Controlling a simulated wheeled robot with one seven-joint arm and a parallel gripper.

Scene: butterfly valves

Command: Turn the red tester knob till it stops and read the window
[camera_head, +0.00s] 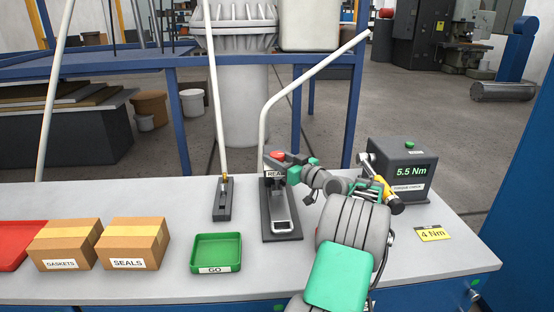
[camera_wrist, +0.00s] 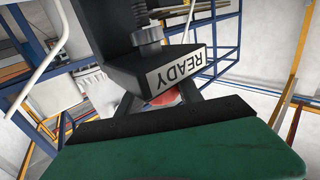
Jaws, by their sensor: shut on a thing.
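The tester (camera_head: 283,222) is a dark upright fixture on the bench, with a metal clamp at its front and a pale bent tube rising behind it. Its red knob (camera_head: 277,155) is on top; a small part of the knob (camera_wrist: 166,97) shows in the wrist view. My gripper (camera_head: 281,161) reaches in from the right and is shut on the red knob. The window reads READY (camera_wrist: 180,72), upside down in the wrist view. In the head view its right end is covered by my gripper.
A torque checker (camera_head: 405,154) reading 5.5 Nm stands at right, with a yellow-handled tool against it and a yellow 4 Nm card (camera_head: 432,233) nearby. A green GO tray (camera_head: 216,252), SEALS box (camera_head: 135,243), GASKETS box (camera_head: 65,244) and red tray (camera_head: 15,245) are left.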

